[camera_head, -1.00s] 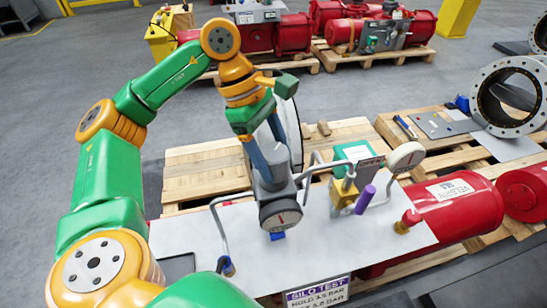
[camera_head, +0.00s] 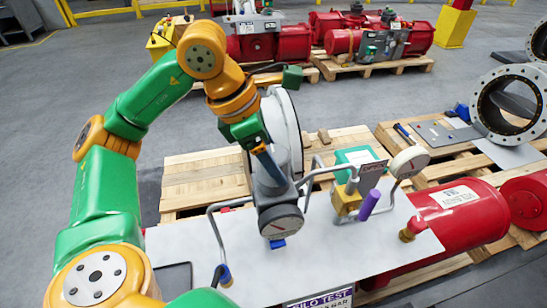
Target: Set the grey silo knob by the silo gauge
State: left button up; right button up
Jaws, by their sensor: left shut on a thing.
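My left gripper (camera_head: 268,165) points down onto the grey regulator-like body on the white panel (camera_head: 330,258). It is shut at the top of this body, where the grey silo knob (camera_head: 271,186) seems to be; the fingers and arm partly hide the grip. Below it a round gauge (camera_head: 281,222) with a grey rim and pale face points toward me; its needle is too small to read surely. A purple-white sign (camera_head: 322,300) reading "SILO TEST" is at the bottom edge, partly cut off. My right gripper is not in view.
A bent grey pipe (camera_head: 216,240) runs left of the gauge. To the right are a brass block (camera_head: 347,200), a purple handle (camera_head: 370,205) and a second white gauge (camera_head: 410,161). A large pale disc (camera_head: 292,130) stands behind the gripper. A red cylinder (camera_head: 455,222) lies right.

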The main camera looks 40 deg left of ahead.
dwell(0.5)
pick_arm(q)
jog(key=o, duration=1.3)
jog(key=p+v, duration=0.1)
jog(key=v, duration=0.6)
jog(key=shift+d, duration=0.1)
jog(key=shift+r, duration=0.1)
